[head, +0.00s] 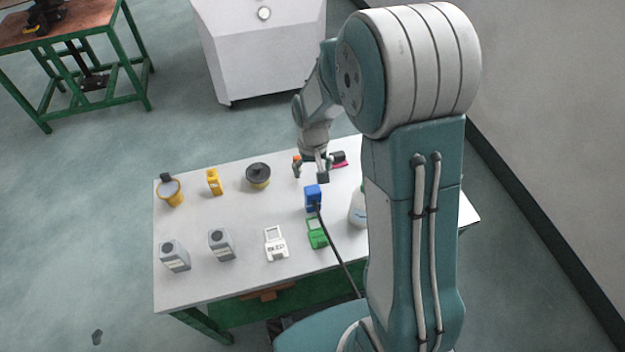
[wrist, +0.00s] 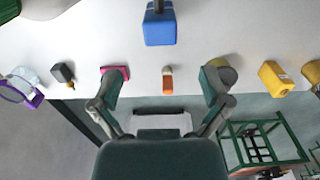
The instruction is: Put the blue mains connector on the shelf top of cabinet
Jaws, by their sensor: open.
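The blue mains connector (head: 313,197) stands on the white table top, with a dark cable running from it toward the front edge. In the wrist view the blue connector (wrist: 160,27) is at the top centre, apart from my fingers. My gripper (head: 318,171) is just beyond the connector, over the back part of the table. The gripper also shows in the wrist view (wrist: 163,82), its two fingers spread and nothing held between them. A white cabinet-like box (head: 262,48) stands on the floor behind the table; I cannot tell whether it has a shelf top.
The white table (head: 190,235) carries a green item (head: 317,233), a white device (head: 275,243), grey boxes (head: 221,245), yellow items (head: 214,182) and a round dark-topped can (head: 258,175). A pale bottle (head: 357,208) is partly hidden by my arm. A green-framed bench (head: 75,38) stands back left.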

